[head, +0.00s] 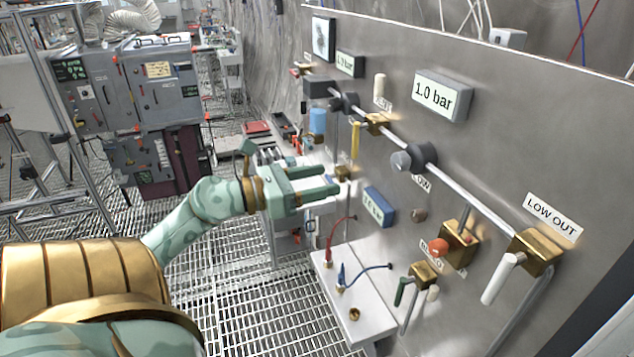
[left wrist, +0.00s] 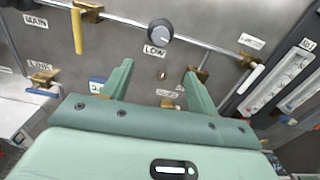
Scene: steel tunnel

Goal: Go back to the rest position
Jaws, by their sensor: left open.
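My left gripper (head: 332,181) is green with two flat parallel fingers. It is open and empty, held out in front of the steel valve panel (head: 480,115). In the left wrist view my left gripper (left wrist: 155,85) shows its fingers spread wide with the panel beyond them and nothing between. The grey LOW knob (head: 402,161) is right of the gripper in the head view; in the left wrist view the knob (left wrist: 160,31) is above and between the fingertips. My right gripper is not in view.
A yellow lever (head: 355,140), an orange-red knob (head: 439,247) and a white LOW OUT handle (head: 502,279) stick out from the panel. A white shelf (head: 345,290) with hose fittings stands below. Grating floor (head: 255,300) lies open to the left.

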